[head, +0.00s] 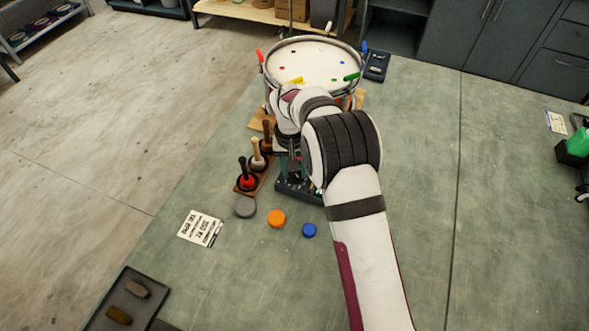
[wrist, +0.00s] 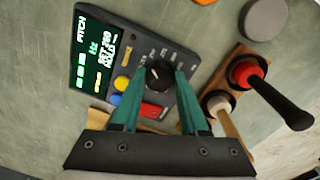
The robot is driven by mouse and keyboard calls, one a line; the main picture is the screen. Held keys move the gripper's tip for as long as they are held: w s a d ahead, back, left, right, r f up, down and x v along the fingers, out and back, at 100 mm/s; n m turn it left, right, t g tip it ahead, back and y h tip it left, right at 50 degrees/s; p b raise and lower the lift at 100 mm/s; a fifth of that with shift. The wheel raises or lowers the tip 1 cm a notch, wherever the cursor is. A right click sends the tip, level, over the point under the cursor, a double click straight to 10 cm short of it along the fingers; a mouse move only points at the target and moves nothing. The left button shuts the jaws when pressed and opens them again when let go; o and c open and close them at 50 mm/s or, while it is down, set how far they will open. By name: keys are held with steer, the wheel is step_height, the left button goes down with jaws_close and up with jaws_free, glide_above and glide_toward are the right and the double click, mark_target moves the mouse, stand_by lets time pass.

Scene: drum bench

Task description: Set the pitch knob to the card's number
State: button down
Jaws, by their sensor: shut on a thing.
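The dark control box (wrist: 185,62) has a lit screen (wrist: 93,55) headed PITCH; its smaller digits are too blurred to read surely. The black round pitch knob (wrist: 158,73) has a pale pointer mark and scale marks around it. My gripper (wrist: 160,78) has its two teal fingers on either side of the knob and is shut on it. In the head view the box (head: 297,190) is partly hidden by my arm. A white card (head: 200,228) with dark handwriting lies flat on the bench at the left; its number is too small to read surely.
Yellow (wrist: 122,84), blue (wrist: 116,99) and red (wrist: 152,110) buttons sit near the knob. A wooden rack (head: 249,188) of upright mallets stands close beside the box. A drum (head: 313,62) is beyond. Grey, orange and blue pucks (head: 277,218) lie nearer.

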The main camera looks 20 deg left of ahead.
mark_target(291, 173)
steer(key=shift+m, duration=0.6)
steer(key=shift+c, duration=2.2)
jaws_free()
step_height(291, 173, up, 16)
steer(key=shift+a, duration=0.45)
steer(key=shift+s+f, duration=0.1)
